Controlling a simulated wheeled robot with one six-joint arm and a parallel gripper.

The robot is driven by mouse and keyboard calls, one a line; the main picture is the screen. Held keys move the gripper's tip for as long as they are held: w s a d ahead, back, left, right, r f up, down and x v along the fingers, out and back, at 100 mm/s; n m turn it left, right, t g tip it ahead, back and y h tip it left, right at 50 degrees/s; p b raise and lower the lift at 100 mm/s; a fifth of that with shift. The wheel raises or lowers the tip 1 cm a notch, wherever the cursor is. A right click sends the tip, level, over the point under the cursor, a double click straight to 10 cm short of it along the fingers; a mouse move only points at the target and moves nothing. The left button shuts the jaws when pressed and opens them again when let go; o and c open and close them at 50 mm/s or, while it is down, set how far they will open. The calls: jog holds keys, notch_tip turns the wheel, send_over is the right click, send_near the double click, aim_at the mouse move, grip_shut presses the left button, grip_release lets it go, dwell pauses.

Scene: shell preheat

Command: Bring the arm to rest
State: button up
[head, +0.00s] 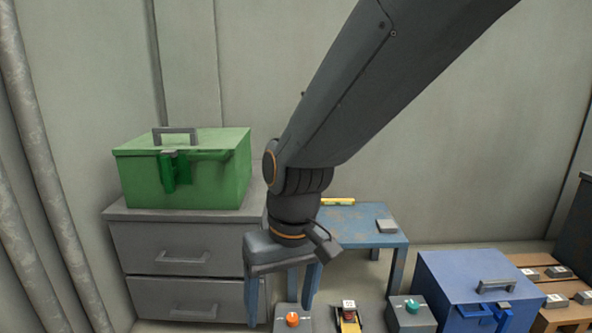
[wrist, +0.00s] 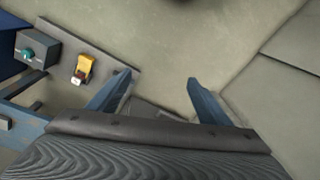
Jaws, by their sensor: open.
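My gripper (head: 280,308) hangs from my arm in the middle of the head view, fingers pointing down. Its two blue fingers are apart with nothing between them. In the wrist view the open gripper (wrist: 158,82) has bare floor beyond its fingertips. My arm comes down from the upper right and hides part of the wall and the blue table.
A green box (head: 215,183) stands on a grey drawer cabinet (head: 190,248) at left. Behind is a blue table (head: 362,237). In front are an orange-knob box (head: 292,322), a yellow device (head: 349,322), a teal-knob box (head: 411,315) and a blue box (head: 455,285).

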jog(key=s+d+r+n, duration=0.1)
jog(key=s+r, duration=0.3)
jog(key=s, duration=0.9)
jog(key=d+r+m+p, duration=0.2)
jog(key=d+r+p, duration=0.5)
jog(key=p, duration=0.5)
jog(key=d+r+m+h+p, duration=0.1)
jog(key=d+r+m+p, duration=0.1)
jog(key=d+r+p, duration=0.5)
jog(key=d+r+m+p, duration=0.2)
jog(key=d+r+p, duration=0.5)
jog(key=r+p, duration=0.7)
jog(key=p, duration=0.5)
jog(key=shift+w, duration=0.25)
